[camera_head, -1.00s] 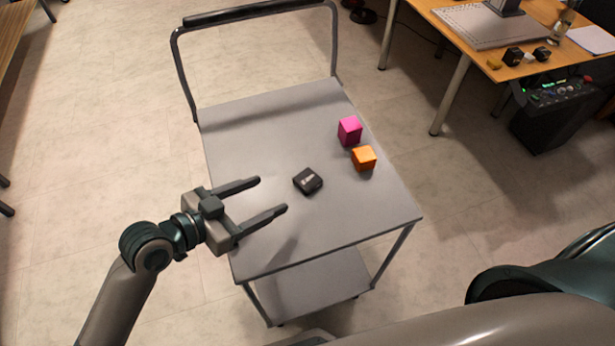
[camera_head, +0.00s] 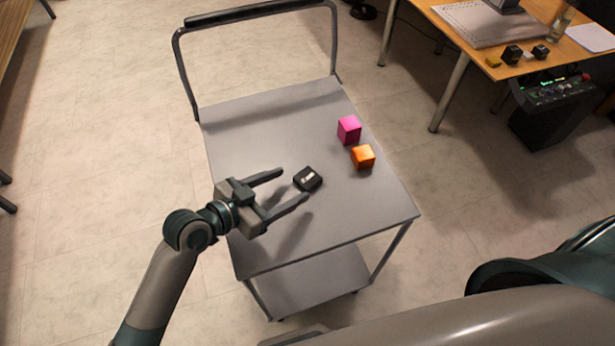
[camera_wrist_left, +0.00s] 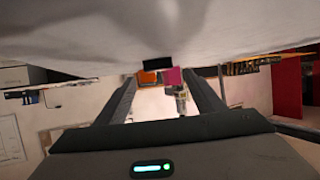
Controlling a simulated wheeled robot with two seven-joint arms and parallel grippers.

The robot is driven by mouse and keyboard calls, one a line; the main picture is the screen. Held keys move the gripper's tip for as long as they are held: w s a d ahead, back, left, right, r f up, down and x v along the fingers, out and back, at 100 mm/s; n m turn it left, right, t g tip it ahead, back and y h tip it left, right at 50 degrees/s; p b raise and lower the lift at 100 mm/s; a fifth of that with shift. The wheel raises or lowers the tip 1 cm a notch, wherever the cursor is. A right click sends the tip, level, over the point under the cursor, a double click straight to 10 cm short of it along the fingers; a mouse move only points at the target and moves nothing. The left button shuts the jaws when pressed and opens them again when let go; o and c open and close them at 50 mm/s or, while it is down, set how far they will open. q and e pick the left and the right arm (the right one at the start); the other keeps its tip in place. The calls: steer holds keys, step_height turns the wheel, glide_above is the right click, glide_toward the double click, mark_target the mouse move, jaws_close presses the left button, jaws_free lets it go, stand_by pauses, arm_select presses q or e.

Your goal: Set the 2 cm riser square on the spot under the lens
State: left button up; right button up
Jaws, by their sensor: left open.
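A small black block (camera_head: 308,178) with a white label lies on the grey cart top; its marking is too small to read, so I cannot tell whether it is the 2 cm riser. My left gripper (camera_head: 294,184) is open and empty, its two fingers pointing at the block from the left, tips close to it. In the left wrist view, which looks upside down, the black block (camera_wrist_left: 158,64) shows between the open fingers. The laser marker's plate (camera_head: 478,24) is on the desk at the upper right; the lens is out of view. My right gripper is not in view.
A magenta cube (camera_head: 348,130) and an orange cube (camera_head: 363,157) stand on the cart (camera_head: 240,130) right of the block. The wooden desk (camera_head: 460,45) also holds small black blocks (camera_head: 512,54). A black control box (camera_head: 550,105) stands beneath it.

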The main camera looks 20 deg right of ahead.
mark_target(303, 181)
arm_select(q)
steer(key=p+x, duration=0.1)
steer(key=x, duration=0.2)
steer(key=shift+s+f, duration=0.1)
steer(key=shift+f, duration=0.15)
steer(key=shift+d+f, duration=0.25)
steer(key=shift+d, duration=0.15)
steer(key=c, duration=1.3)
